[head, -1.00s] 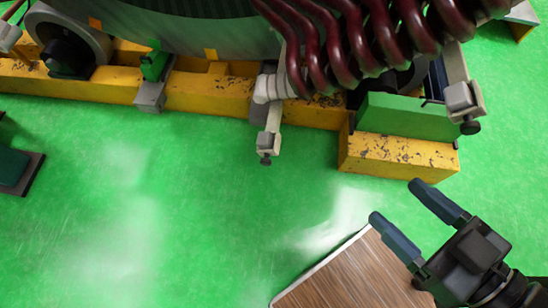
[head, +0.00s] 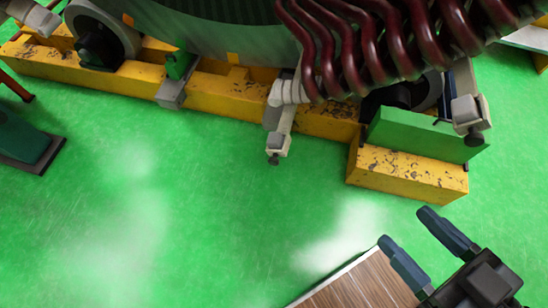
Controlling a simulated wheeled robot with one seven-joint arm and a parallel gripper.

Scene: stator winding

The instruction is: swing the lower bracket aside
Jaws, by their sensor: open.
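A pale grey bracket (head: 278,131) hangs at the lower edge of the stator (head: 210,45), in front of the yellow beam, with a dark-tipped end over the green floor. Another grey bracket (head: 467,108) with a dark knob stands to the right, beside the green block. I cannot tell for certain which one is the lower bracket. My gripper (head: 415,231) is at the lower right, open and empty, with blue-grey fingers apart.
A yellow beam (head: 110,87) on the floor carries the stator, with a yellow block (head: 408,177) at its right end. Dark red coils (head: 380,40) overhang the bracket. A wooden board (head: 357,290) lies below my gripper. Green floor (head: 190,200) is open at left and centre.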

